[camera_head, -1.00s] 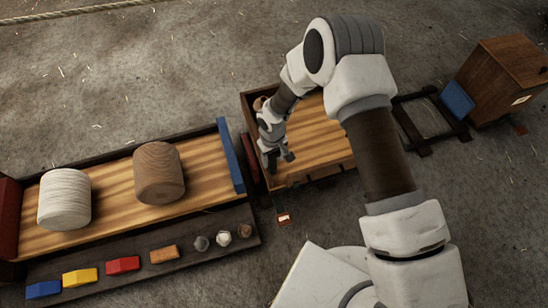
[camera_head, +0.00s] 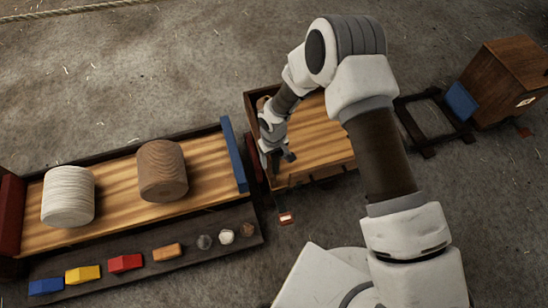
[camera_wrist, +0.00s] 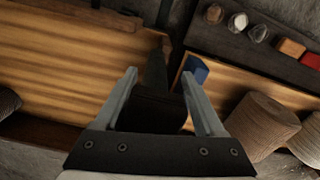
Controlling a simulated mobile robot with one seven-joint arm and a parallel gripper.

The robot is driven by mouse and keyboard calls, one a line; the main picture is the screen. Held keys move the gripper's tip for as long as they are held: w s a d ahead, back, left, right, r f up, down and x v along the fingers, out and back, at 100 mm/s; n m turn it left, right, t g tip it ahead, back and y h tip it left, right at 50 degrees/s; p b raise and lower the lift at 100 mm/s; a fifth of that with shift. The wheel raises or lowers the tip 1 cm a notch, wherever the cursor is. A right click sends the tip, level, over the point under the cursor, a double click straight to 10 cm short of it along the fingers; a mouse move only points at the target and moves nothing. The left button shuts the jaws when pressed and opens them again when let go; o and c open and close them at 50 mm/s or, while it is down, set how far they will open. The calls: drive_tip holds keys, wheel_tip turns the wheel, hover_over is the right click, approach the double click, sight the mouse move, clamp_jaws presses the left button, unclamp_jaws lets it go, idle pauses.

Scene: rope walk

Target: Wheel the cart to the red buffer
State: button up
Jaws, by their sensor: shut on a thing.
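The cart (camera_head: 325,125) has a striped wooden bed with dark edges and stands on the ground under my arm. My gripper (camera_head: 277,160) is at its left end, shut on a dark upright post or handle (camera_wrist: 155,100). The wrist view shows the fingers on either side of this dark piece, with the bed beyond. A dark red piece (camera_head: 257,160) shows at the left end of the cart, partly hidden. Another red end board (camera_head: 10,212) stands at the far left of the long wooden bed.
The long bed (camera_head: 110,220) left of the cart carries a white and a brown spool and has a blue end board (camera_head: 234,155). A dark shelf (camera_head: 200,255) before it holds several coloured blocks. Right of the cart are dark rails (camera_head: 430,125), a blue pad (camera_head: 462,100) and a wooden box (camera_head: 510,75).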

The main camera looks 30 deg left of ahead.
drive_tip(key=shift+a+r, duration=0.1)
wheel_tip(320, 180, up, 17)
drive_tip(key=p, duration=0.5)
drive_tip(key=shift+r+p, duration=0.15)
drive_tip(key=shift+p, duration=0.25)
